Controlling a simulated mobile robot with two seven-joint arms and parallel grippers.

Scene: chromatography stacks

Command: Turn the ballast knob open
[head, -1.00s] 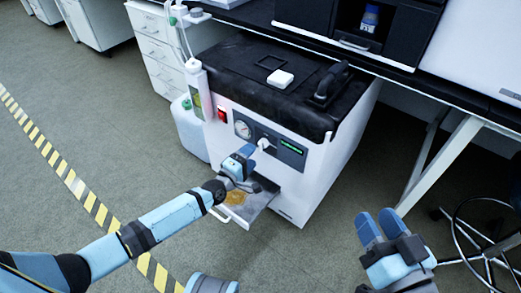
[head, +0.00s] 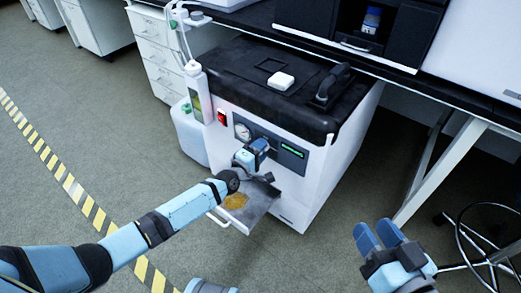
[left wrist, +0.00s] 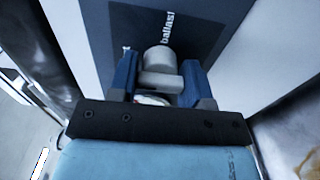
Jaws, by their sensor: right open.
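The ballast knob (left wrist: 159,60) is a light grey knob on the dark panel of the white pump cabinet (head: 325,185), below the word "ballast" in the left wrist view. My left gripper (head: 258,147) is at this panel and hides the knob in the head view. In the left wrist view its two blue fingers (left wrist: 159,76) stand on either side of the knob, very close to it. Whether they press on it I cannot tell. My right gripper (head: 379,236) is open and empty, low at the right, away from the cabinet.
A pull-out tray (head: 262,204) with a yellowish stain sticks out below the panel. A round gauge (head: 242,131), a red switch (head: 222,117) and a green display (head: 292,151) are around the knob. A bench leg (head: 440,172) and stool (head: 480,240) stand at right.

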